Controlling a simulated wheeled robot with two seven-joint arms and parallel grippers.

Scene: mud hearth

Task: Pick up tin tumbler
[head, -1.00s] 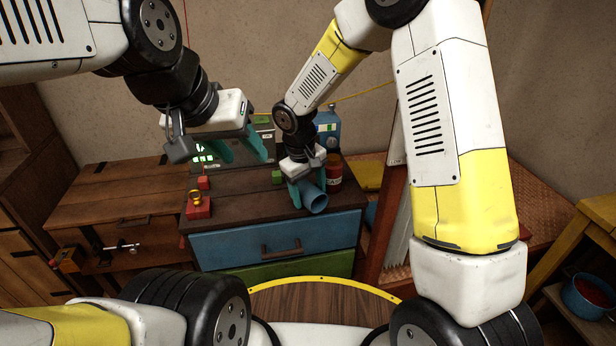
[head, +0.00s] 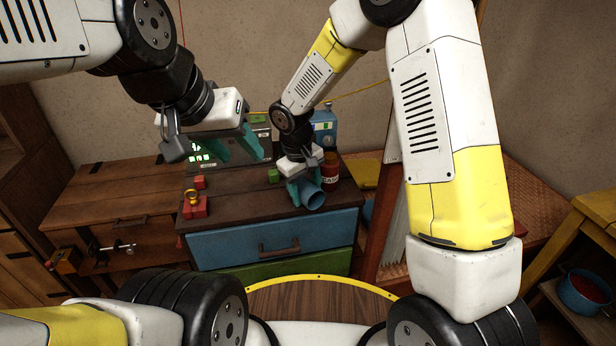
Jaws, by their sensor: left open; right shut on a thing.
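The tin tumbler (head: 313,199) is a blue-grey cylinder lying on its side at the front right of the dark wooden cabinet top (head: 245,218). Its open mouth faces toward me and to the right. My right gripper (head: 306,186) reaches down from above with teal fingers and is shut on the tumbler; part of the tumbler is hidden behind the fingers. I cannot tell whether the tumbler touches the cabinet top. My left gripper (head: 238,150) is open and empty, held above the back left of the cabinet.
A red jar (head: 330,172) stands just behind the tumbler, with a blue box (head: 326,128) further back. A green block (head: 273,176), a red block (head: 199,182) and a red item with a brass ring (head: 195,206) are on the top. The front middle is clear.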

